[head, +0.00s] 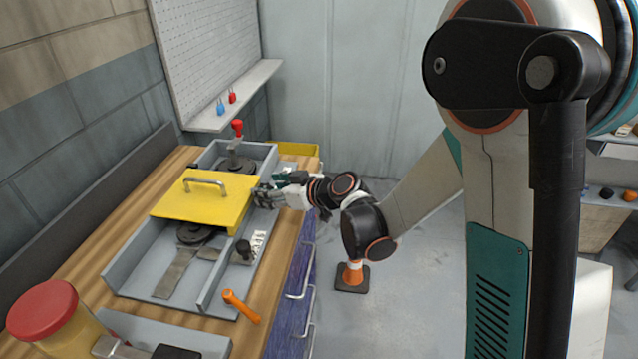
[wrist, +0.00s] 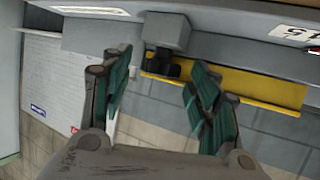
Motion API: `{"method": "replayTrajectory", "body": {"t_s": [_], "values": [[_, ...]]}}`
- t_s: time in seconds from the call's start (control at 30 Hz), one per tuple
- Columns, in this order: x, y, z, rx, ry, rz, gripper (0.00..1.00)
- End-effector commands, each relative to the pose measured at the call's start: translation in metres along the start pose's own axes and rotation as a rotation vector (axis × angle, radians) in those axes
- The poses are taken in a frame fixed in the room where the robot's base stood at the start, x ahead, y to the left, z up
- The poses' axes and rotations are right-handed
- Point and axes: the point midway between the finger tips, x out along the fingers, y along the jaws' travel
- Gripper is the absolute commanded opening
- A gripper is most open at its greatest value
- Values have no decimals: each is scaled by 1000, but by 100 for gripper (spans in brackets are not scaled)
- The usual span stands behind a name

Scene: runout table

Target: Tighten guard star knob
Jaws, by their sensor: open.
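The yellow guard (head: 205,200) with a metal handle lies across the grey tray. Its yellow edge (wrist: 230,90) also shows in the wrist view. My gripper (head: 265,196) is at the guard's right side, in front of the tray wall. In the wrist view my gripper (wrist: 163,72) has its two green-padded fingers spread apart with nothing held. A dark knob (wrist: 160,65) under a grey block (wrist: 166,32) shows between the fingers, beside the yellow edge. I cannot tell whether the fingers touch it. In the head view this knob is hidden by my gripper.
A black knob (head: 244,248) stands on the tray's right channel, near a white label. A red-topped clamp (head: 238,130) stands behind the guard.

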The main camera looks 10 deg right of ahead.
Motion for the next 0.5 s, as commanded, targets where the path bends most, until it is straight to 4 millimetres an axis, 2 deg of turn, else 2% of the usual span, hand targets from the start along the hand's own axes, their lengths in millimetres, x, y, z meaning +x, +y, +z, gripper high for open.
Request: {"method": "replayTrajectory", "body": {"t_s": [0.17,0.5], "values": [[0,5,0,-25,0,-63,55],[2,12,-1,-134,1,-323,55]]}}
